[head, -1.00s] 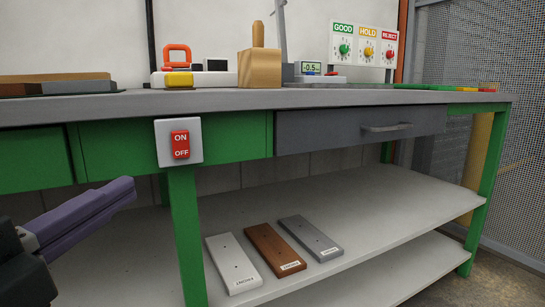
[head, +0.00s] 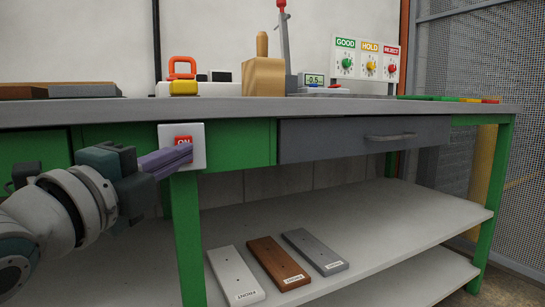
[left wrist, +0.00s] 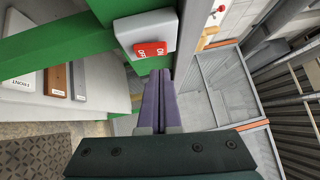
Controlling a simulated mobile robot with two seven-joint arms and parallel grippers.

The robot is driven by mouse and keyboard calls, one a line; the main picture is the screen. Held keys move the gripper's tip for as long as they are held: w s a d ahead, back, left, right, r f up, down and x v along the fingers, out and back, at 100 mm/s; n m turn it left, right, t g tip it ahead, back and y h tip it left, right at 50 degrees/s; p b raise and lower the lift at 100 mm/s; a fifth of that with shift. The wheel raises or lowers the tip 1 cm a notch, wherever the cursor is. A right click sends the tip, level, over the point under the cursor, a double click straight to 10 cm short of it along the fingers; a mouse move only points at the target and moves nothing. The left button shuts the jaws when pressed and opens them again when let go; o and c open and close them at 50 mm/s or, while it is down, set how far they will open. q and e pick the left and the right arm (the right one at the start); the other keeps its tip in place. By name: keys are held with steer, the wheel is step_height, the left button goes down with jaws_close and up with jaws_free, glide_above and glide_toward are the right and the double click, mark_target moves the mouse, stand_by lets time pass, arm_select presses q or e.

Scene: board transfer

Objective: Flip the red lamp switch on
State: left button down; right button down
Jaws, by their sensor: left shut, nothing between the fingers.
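The red lamp switch (head: 183,139) is a rocker marked ON and OFF on a white plate (head: 199,160), fixed to the green front of the bench. In the head view its lower part is hidden behind my left gripper (head: 188,154). The purple fingers are shut with nothing between them, and their tips overlap the lower half of the switch. In the left wrist view the red rocker (left wrist: 150,50) shows on its plate, just beyond and left of the fingertips (left wrist: 162,72). I cannot tell whether the tips touch it. My right gripper is not in view.
The benchtop edge (head: 300,104) runs just above the switch, and a grey drawer (head: 350,141) is to its right. A green leg (head: 187,235) stands below. White, brown and grey boards (head: 235,275) lie on the lower shelf (head: 390,225).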

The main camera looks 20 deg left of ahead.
arm_select(q)
steer(key=shift+w+a+r, duration=0.15)
steer(key=shift+w+a, duration=0.45)
steer(key=shift+a, duration=0.2)
